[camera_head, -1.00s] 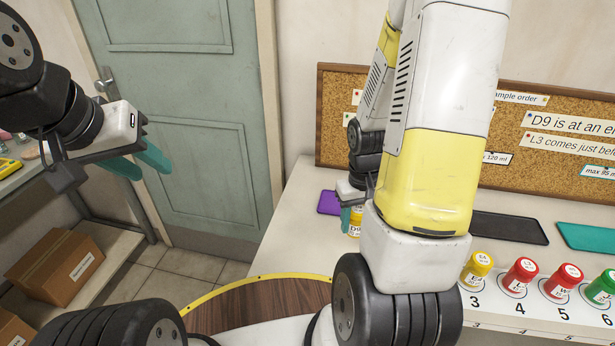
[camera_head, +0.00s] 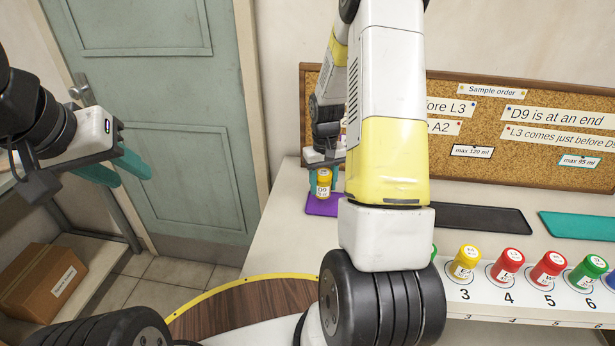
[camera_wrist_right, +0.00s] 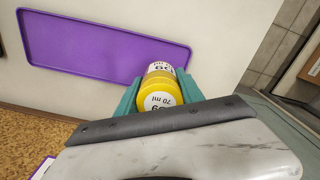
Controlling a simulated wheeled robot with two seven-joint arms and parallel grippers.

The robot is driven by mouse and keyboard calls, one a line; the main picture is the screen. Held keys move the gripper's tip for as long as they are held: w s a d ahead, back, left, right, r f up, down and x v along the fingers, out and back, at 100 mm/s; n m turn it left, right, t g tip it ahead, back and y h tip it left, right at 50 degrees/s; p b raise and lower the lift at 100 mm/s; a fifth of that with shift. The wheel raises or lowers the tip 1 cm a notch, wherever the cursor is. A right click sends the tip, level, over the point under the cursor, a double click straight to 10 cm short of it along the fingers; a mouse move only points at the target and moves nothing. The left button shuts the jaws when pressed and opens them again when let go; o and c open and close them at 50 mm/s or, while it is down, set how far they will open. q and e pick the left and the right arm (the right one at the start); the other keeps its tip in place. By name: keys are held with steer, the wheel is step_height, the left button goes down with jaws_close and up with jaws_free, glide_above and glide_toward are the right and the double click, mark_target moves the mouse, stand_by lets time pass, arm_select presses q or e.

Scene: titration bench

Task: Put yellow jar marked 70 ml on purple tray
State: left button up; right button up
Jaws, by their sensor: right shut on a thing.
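I cannot tell whether the jar touches the tray. My left gripper (camera_head: 122,172) is open and empty at the left.
A black tray (camera_head: 485,219) and a teal tray (camera_head: 580,226) lie to the right on the bench. Jars stand on numbered spots in front, including a yellow one (camera_head: 465,262) and a red one (camera_head: 508,265). A corkboard (camera_head: 560,110) with notes stands behind.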

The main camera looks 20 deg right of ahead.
steer(key=shift+f, duration=1.8)
steer(key=shift+f, duration=0.1)
steer(key=o, duration=1.4)
step_height(320, 180, up, 12)
steer(key=shift+r, duration=0.15)
step_height(320, 180, up, 7)
steer(key=t, duration=0.1)
glide_above(323, 193)
steer(key=a, duration=0.2)
steer(key=s+a+r+t, duration=0.1)
steer(key=s+a+r, duration=0.2)
steer(key=s, duration=0.3)
steer(key=s+a+r+t+y, duration=0.1)
steer(key=s+a+r+t, duration=0.1)
steer(key=s+r, duration=0.4)
steer(key=s+a+r+t+y, duration=0.1)
steer(key=s+a+r+t, duration=0.1)
steer(key=s+a+r, duration=0.2)
steer(key=shift+s+r, duration=0.2)
steer(key=shift+s, duration=1.2)
